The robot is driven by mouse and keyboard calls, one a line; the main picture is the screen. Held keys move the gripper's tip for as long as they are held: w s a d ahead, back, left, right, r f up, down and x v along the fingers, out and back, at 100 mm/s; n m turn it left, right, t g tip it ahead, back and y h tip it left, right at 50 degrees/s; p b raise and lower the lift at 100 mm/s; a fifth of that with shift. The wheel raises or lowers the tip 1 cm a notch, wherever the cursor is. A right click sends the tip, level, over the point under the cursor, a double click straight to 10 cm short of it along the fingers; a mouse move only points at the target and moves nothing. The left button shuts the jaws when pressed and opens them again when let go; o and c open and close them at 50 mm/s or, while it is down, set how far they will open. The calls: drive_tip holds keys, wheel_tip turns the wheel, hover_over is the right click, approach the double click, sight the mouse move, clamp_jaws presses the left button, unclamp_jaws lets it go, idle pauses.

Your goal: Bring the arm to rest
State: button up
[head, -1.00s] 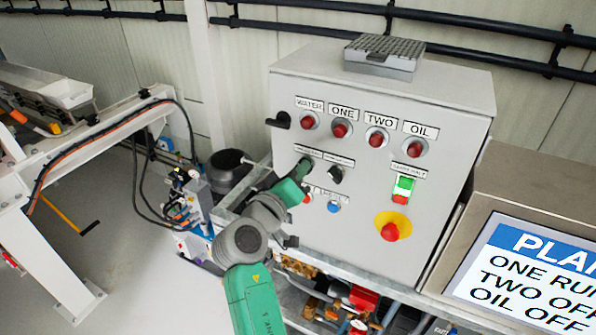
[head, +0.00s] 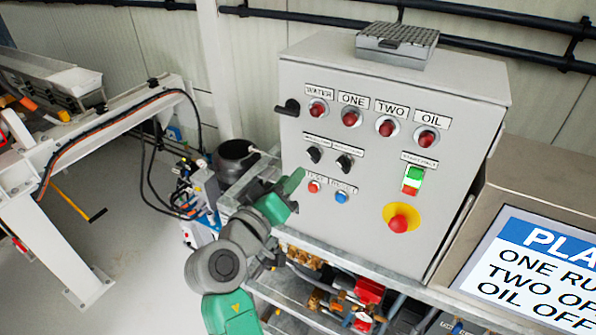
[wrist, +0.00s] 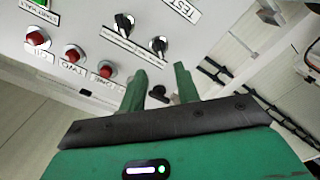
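My green gripper (head: 294,188) is in front of the lower left part of the grey control panel (head: 370,235) in the head view. Two black selector knobs, the left one (head: 315,154) and the right one (head: 345,162), show uncovered above the gripper. They also show in the wrist view as a knob (wrist: 124,24) and another knob (wrist: 158,45), clear of the fingers. My arm comes up from the bottom of the head view, bent at the wrist.
The panel carries red lamps (head: 351,118), a red emergency button (head: 399,222) on yellow, a lit green switch (head: 413,179) and a black handle (head: 287,107). A screen (head: 540,260) stands at right. Pipework (head: 340,295) lies below. A white frame (head: 60,220) stands at left.

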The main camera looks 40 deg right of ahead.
drive_tip(key=shift+s+a, duration=0.1)
drive_tip(key=shift+a, duration=0.05)
idle(0.3)
drive_tip(key=s+a+r+n+t+y, duration=0.1)
drive_tip(key=s+a+r+t+y, duration=0.2)
drive_tip(key=a+r+t+y, duration=0.8)
drive_tip(key=s+a+r+n+t+y+p, duration=0.1)
drive_tip(key=s+a+r+n+t+y, duration=0.2)
drive_tip(key=s+a+r, duration=0.5)
drive_tip(key=s+a+r+n+t+y+p, duration=0.1)
drive_tip(key=s+a+r+t+y+p, duration=0.25)
drive_tip(key=a+r, duration=0.7)
wheel_tip(320, 180, up, 12)
drive_tip(key=t+p, duration=0.1)
drive_tip(key=p, duration=0.9)
drive_tip(key=shift+a, duration=0.2)
drive_tip(key=shift+f, duration=0.1)
